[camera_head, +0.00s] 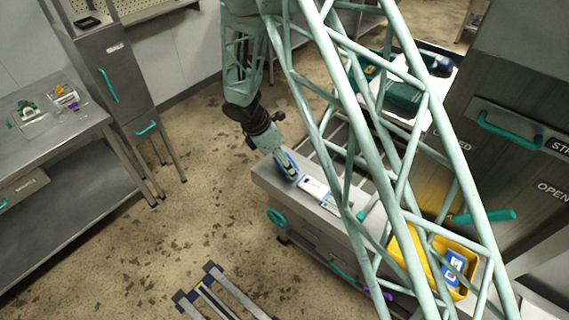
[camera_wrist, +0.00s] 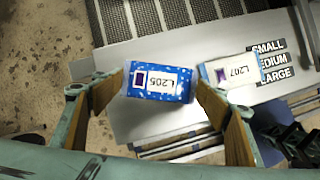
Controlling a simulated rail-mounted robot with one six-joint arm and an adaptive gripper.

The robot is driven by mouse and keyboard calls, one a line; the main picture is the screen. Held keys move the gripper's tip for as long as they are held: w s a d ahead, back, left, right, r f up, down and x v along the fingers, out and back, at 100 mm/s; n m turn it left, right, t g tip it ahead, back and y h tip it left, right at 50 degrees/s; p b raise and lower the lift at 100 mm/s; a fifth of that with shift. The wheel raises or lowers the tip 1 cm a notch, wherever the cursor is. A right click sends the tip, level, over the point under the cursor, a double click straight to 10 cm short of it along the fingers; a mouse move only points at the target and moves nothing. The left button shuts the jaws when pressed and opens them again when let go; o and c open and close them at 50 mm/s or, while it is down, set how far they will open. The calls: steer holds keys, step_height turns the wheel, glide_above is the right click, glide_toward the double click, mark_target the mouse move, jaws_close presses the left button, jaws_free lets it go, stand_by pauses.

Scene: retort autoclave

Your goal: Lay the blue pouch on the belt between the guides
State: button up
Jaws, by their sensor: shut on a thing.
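The blue pouch (camera_wrist: 135,83) has a white label reading L205. It spans the space between the two wooden-looking fingers of my gripper (camera_wrist: 160,84), which is shut on it. In the head view my gripper (camera_head: 287,163) is at the near left end of a grey metal bench (camera_head: 268,180), with the pouch at its tip. I cannot tell whether the pouch touches the bench top. Dark ribbed strips parted by light bars, seemingly the belt (camera_wrist: 110,20) and its guides, show beyond the pouch at the top of the wrist view.
A pouch labelled L207 (camera_wrist: 230,75) lies right of the held one, beside a SMALL, MEDIUM, LARGE sign (camera_wrist: 268,62). A yellow bin (camera_head: 408,255) holds a blue pouch (camera_head: 455,266). A steel table (camera_head: 60,135) stands at left. My lattice arm hides part of the bench.

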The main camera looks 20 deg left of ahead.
steer(key=shift+r, duration=1.3)
steer(key=s+d+b, duration=0.1)
steer(key=s+d, duration=0.3)
steer(key=s, duration=0.3)
steer(key=s+d+r, duration=0.1)
steer(key=s+d, duration=0.3)
steer(key=s, duration=0.2)
steer(key=shift+s+d+r+b, duration=0.15)
steer(key=shift+s+d+b, duration=0.05)
steer(key=shift+s+b, duration=0.2)
steer(key=shift+w+r, duration=0.1)
steer(key=shift+w, duration=0.15)
